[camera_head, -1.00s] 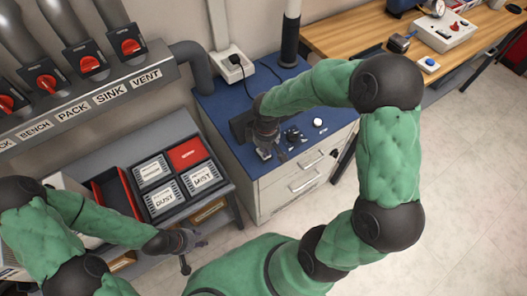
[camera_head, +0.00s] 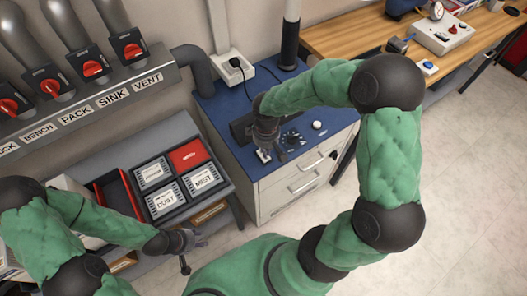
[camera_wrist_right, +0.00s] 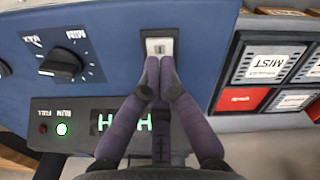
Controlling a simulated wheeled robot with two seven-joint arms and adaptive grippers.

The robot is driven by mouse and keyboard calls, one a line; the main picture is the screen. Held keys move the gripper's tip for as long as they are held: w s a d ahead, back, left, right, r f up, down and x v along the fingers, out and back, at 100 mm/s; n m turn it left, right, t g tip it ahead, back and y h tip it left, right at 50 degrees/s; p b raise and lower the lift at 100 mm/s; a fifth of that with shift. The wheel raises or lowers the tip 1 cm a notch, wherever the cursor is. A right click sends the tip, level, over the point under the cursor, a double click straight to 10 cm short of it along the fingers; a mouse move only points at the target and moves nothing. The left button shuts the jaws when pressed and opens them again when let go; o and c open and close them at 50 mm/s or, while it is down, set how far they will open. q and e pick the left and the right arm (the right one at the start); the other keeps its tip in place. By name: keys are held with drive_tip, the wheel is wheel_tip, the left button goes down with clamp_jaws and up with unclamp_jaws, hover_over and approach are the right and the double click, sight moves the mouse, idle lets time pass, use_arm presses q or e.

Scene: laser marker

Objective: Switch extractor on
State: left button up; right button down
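The extractor (camera_head: 215,105) is a blue-topped cabinet with a black pipe. Its white rocker switch (camera_wrist_right: 160,46) is in the right wrist view, and also in the head view (camera_head: 264,156). My right gripper (camera_wrist_right: 160,66) has its purple fingers together, empty, with the tips at the switch's near edge; whether they touch it I cannot tell. It also shows in the head view (camera_head: 270,150). The green RUN light (camera_wrist_right: 62,129) is lit, and the green display (camera_wrist_right: 105,122) is lit but partly hidden by the fingers. My left gripper (camera_head: 195,240) is at lower left, away from the extractor.
A MIN-MAX knob (camera_wrist_right: 60,65) sits beside the switch. A rack of labelled boxes (camera_head: 163,200) stands left of the cabinet. Red-handled duct valves (camera_head: 92,68) line the wall. A wooden bench (camera_head: 335,35) with instruments is at upper right. The floor at right is clear.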

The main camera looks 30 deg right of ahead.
drive_tip(key=shift+r+p, duration=1.75)
drive_tip(key=shift+r, duration=0.65)
use_arm(q)
wheel_tip(320, 180, up, 4)
drive_tip(key=shift+f, duration=0.1)
drive_tip(key=shift+s, duration=0.1)
use_arm(e)
drive_tip(key=shift+s+f, duration=0.1)
drive_tip(key=shift+f, duration=0.05)
